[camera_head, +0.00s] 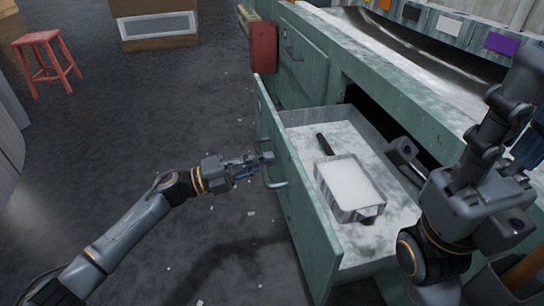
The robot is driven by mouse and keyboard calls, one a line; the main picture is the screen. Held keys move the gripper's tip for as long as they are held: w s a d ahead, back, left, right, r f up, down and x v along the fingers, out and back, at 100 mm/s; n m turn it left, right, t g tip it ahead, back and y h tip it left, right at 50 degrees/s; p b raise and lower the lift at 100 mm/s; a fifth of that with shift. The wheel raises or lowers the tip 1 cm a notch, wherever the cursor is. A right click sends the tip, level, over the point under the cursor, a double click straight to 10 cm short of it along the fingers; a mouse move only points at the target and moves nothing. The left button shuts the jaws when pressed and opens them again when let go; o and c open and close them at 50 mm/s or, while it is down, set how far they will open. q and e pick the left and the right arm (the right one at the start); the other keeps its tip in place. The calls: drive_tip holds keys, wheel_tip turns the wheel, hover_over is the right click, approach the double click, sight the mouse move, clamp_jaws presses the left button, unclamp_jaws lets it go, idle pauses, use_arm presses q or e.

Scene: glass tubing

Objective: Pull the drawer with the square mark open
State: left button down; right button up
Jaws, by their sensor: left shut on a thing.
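A green drawer (290,195) stands pulled out from the green workbench (317,62), so its pale inside shows. My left gripper (262,163) is shut on the drawer's metal handle (273,180) on the outer face. No square mark is visible on the part of the drawer front that I see. My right gripper (405,158) is over the right part of the open drawer, close to the bench front. Its fingers are not clear enough to tell whether they are open.
A metal box with a white inside (348,183) and a dark-handled tool (325,144) lie in the drawer. A red container (263,48) hangs by the bench. A red stool (47,57) stands far left. The floor left of the drawer is mostly clear.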

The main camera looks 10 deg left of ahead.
use_arm(q)
drive_tip(key=shift+f, duration=0.2)
drive_tip(key=c, duration=1.4)
unclamp_jaws()
drive_tip(key=shift+r, duration=0.1)
drive_tip(key=v, duration=1.2)
